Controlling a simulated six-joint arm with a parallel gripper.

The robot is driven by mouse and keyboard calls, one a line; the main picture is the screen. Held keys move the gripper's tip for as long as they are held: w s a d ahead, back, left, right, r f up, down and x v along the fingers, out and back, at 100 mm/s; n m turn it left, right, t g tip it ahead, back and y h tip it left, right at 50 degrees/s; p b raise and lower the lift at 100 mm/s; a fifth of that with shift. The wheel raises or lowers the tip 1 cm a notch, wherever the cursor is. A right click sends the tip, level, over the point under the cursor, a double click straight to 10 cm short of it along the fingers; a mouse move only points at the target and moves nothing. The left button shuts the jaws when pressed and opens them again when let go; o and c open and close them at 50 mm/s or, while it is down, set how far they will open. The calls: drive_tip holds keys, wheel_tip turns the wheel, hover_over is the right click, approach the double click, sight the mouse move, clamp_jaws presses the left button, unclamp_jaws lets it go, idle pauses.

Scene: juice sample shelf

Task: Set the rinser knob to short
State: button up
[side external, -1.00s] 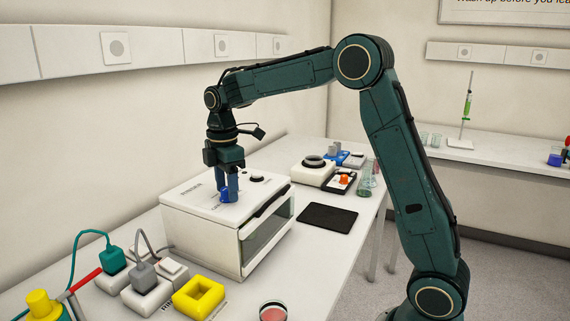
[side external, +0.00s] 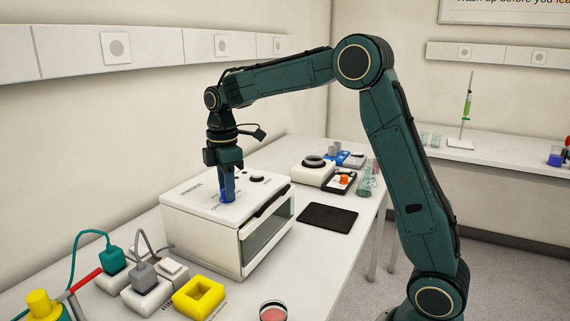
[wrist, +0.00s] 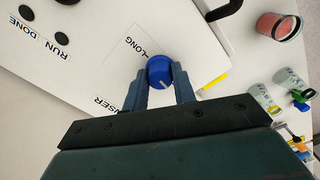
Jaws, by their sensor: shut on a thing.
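The rinser (side external: 205,232) is a white box with a dark glass front, standing on the bench. Its blue knob (wrist: 160,70) sits on the top panel and carries a short white pointer line, which points toward the lower right in the wrist view. The word LONG is printed above and left of the knob there; no SHORT label is readable. My gripper (wrist: 161,78) is shut on the knob, one finger on each side. In the side view my gripper (side external: 227,197) points straight down, and its fingers largely hide the knob.
A yellow square frame (side external: 188,306), plugged cables and a red-filled dish (side external: 273,311) are at the front. A black mat (side external: 328,217) lies right of the rinser. A white device (side external: 313,174) stands behind. The rinser's top has a dark button (side external: 256,178).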

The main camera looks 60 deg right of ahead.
drive_tip(key=m, duration=0.3)
drive_tip(key=shift+m, duration=0.4)
drive_tip(key=m, duration=0.4)
drive_tip(key=shift+m, duration=0.3)
drive_tip(key=m, duration=0.4)
drive_tip(key=shift+m, duration=2.2)
drive_tip(key=o, duration=1)
drive_tip(key=shift+r, duration=0.15)
